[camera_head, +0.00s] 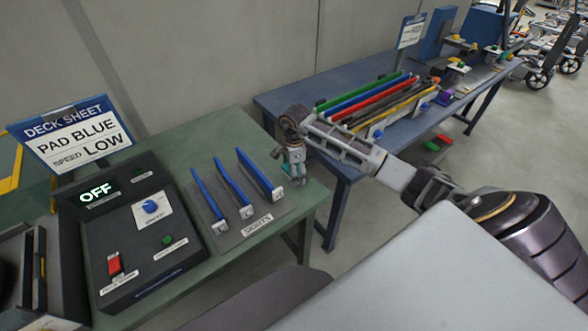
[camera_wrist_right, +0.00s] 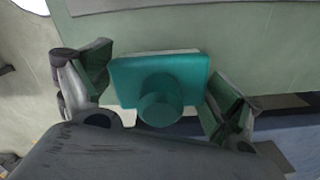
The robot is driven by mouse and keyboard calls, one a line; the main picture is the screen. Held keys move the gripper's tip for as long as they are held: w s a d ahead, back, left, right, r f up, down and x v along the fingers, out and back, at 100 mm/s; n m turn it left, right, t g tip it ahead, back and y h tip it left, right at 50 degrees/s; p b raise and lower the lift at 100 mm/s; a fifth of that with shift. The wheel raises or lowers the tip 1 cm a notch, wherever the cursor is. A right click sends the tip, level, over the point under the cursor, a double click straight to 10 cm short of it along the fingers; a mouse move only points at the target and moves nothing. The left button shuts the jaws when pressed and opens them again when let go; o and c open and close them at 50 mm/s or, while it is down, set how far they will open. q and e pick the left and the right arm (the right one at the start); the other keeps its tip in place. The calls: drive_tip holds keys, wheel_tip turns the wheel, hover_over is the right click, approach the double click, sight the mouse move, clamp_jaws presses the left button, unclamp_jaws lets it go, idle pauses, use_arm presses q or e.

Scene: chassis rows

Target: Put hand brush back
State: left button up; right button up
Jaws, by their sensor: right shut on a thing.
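My right arm comes in from the right, and its gripper (camera_head: 292,166) is above the right end of the green table. In the right wrist view, a teal block with a round knob and a pale edge, which looks like the hand brush (camera_wrist_right: 160,84), is between the two fingers of the right gripper (camera_wrist_right: 160,95). The gripper is shut on it. In the head view the brush is small and mostly hidden by the gripper. Whether it touches the table I cannot tell. My left gripper is not in view.
On the green table (camera_head: 312,200) are a control box (camera_head: 110,235) reading OFF and a plate (camera_head: 240,238) with three upright blue strips. A deck sheet sign (camera_head: 75,135) stands behind. The blue table (camera_head: 285,98) carries coloured bars (camera_head: 365,98). A grey surface (camera_head: 440,275) fills the front right.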

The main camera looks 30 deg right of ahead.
drive_tip(key=shift+f, duration=0.45)
drive_tip(key=shift+f+b, duration=0.1)
drive_tip(key=shift+b, duration=0.35)
idle(0.9)
drive_tip(key=shift+f+b, duration=0.9)
drive_tip(key=shift+f, duration=0.1)
idle(0.9)
drive_tip(key=shift+f, duration=0.15)
drive_tip(key=o, duration=0.7)
